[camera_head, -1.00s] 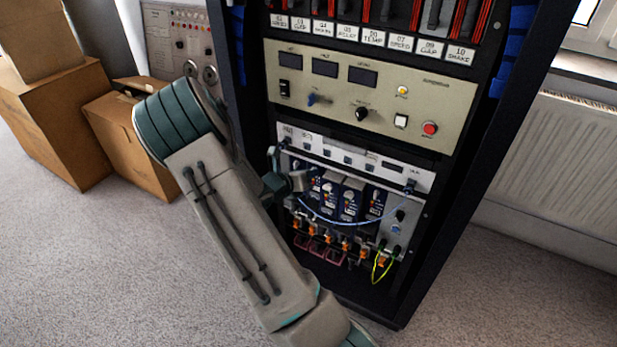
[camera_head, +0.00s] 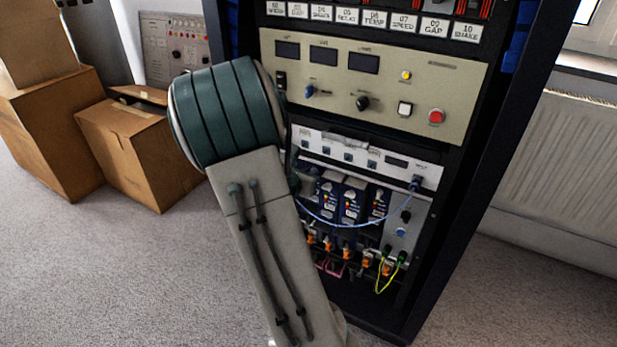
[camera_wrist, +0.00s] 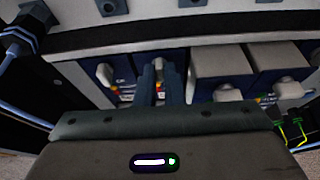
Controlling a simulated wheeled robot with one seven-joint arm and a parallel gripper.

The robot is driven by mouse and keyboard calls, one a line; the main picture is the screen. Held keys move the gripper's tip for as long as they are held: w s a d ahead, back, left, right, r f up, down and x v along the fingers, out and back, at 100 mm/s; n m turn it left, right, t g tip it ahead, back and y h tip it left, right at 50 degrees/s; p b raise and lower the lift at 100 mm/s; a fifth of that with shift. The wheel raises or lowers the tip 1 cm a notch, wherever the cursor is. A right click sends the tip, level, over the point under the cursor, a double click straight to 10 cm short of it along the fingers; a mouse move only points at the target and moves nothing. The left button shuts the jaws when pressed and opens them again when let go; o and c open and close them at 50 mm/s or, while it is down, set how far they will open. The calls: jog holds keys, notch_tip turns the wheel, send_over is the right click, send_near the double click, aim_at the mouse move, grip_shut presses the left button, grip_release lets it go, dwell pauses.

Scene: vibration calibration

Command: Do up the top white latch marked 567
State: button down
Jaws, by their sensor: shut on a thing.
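In the wrist view my gripper (camera_wrist: 160,85) points at a row of dark blue modules, with its two blue-grey fingers close together. A small white latch (camera_wrist: 160,65) shows between the fingertips, and they are shut on it. Another white latch (camera_wrist: 105,75) is on the module to the left. I cannot read the mark 567 on any latch. In the head view the blue modules (camera_head: 352,201) sit in the lower rack bay, and my arm hides the gripper and the left part of the bay.
A light blue cable (camera_head: 345,223) loops across the modules. Orange connectors (camera_head: 347,250) and a green-yellow wire (camera_head: 391,273) sit below them. A beige control panel (camera_head: 385,85) is above. Cardboard boxes (camera_head: 150,150) stand on the floor at left.

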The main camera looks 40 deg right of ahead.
jog(key=c, duration=1.5)
grip_release()
jog(key=shift+c, duration=0.2)
jog(key=p+v, duration=0.5)
jog(key=v, duration=0.8)
jog(key=shift+a+r, duration=0.25)
jog(key=shift+a, duration=0.05)
jog(key=shift+s, duration=0.1)
